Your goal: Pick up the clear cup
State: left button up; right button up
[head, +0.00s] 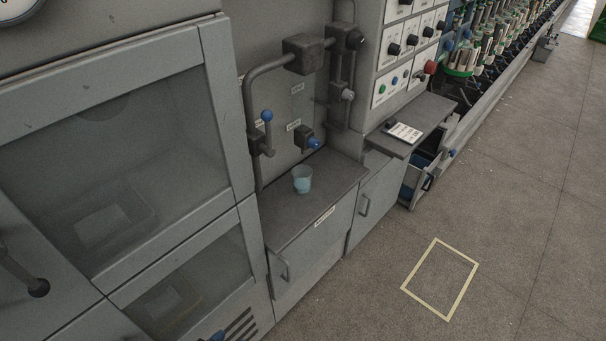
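The clear cup (302,179) is a small, pale bluish, see-through cup. It stands upright on the grey counter (290,222) near the middle of the head view, below a blue-handled valve. Neither of my grippers shows in the head view, and nothing is touching the cup. I cannot tell whether it holds anything.
Pipes and a valve with a blue knob (267,116) rise behind the counter, with another blue knob (313,143) close above the cup. A glass-fronted cabinet (218,95) stands left. A shelf (428,123) holds a white pad (404,132). Floor around the yellow taped rectangle (470,270) is clear.

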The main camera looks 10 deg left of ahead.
aim_at(302, 175)
jog(key=u, duration=1.45)
jog(key=i+l, duration=0.15)
jog(key=l, duration=0.2)
jog(key=i+l+u, duration=0.1)
jog(key=l, duration=0.25)
jog(key=i+l, duration=0.2)
jog(key=l, duration=0.15)
jog(key=i+l+u, duration=0.1)
jog(key=l, duration=0.25)
